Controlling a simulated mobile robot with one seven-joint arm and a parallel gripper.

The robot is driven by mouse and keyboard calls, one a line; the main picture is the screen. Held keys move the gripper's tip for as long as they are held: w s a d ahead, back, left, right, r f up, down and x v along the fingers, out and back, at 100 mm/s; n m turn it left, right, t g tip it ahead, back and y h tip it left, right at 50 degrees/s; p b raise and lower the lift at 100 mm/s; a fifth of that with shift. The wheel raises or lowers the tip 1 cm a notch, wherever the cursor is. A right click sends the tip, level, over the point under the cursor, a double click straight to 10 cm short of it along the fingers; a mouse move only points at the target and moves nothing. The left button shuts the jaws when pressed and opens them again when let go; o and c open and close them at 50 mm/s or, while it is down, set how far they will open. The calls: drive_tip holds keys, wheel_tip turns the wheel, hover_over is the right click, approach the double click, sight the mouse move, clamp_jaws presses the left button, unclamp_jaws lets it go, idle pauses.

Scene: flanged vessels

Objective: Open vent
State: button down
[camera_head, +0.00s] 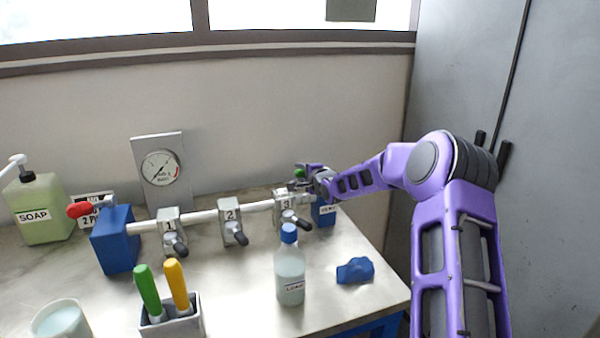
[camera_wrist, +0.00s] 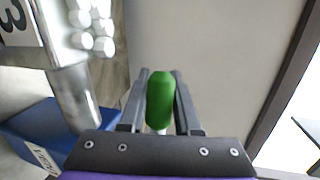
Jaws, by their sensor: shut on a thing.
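A green handle (camera_wrist: 160,98) lies between the two fingers of my gripper (camera_wrist: 159,80) in the wrist view, and the gripper is shut on it. In the head view my gripper (camera_head: 307,176) is at the right end of the white pipe (camera_head: 257,206), above a blue block (camera_head: 324,213). The green handle (camera_head: 299,173) shows there only as a small patch, mostly hidden by the gripper. The blue block (camera_wrist: 45,128) also shows at lower left in the wrist view. Its label is partly hidden and hard to read.
Clamps numbered 1 (camera_head: 169,226), 2 (camera_head: 231,220) and 3 (camera_head: 285,206) sit along the pipe. A red handle (camera_head: 79,210) is by the left blue block (camera_head: 115,240). A gauge (camera_head: 161,168) stands behind.

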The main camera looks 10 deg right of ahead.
drive_tip(key=shift+w+f+b, duration=0.1)
drive_tip(key=shift+f+b, duration=0.05)
drive_tip(key=shift+b, duration=0.3)
drive_tip(key=w+d+m+g+h+p, duration=0.1)
drive_tip(key=w+d+m+g+h, duration=0.1)
drive_tip(key=m+h, duration=0.4)
drive_tip(key=w+d+m+g+h+p, duration=0.2)
drive_tip(key=d+m+h, duration=0.3)
drive_tip(key=h, duration=0.5)
drive_tip(key=shift+w+r+m+g, duration=0.25)
drive_tip(key=shift+r+m+g, duration=0.15)
drive_tip(key=shift+m, duration=0.7)
drive_tip(key=shift+s+d+r+m+g+h, duration=0.1)
drive_tip(key=shift+s+d+m+g+h, duration=0.05)
drive_tip(key=shift+d+m+g+h, duration=0.4)
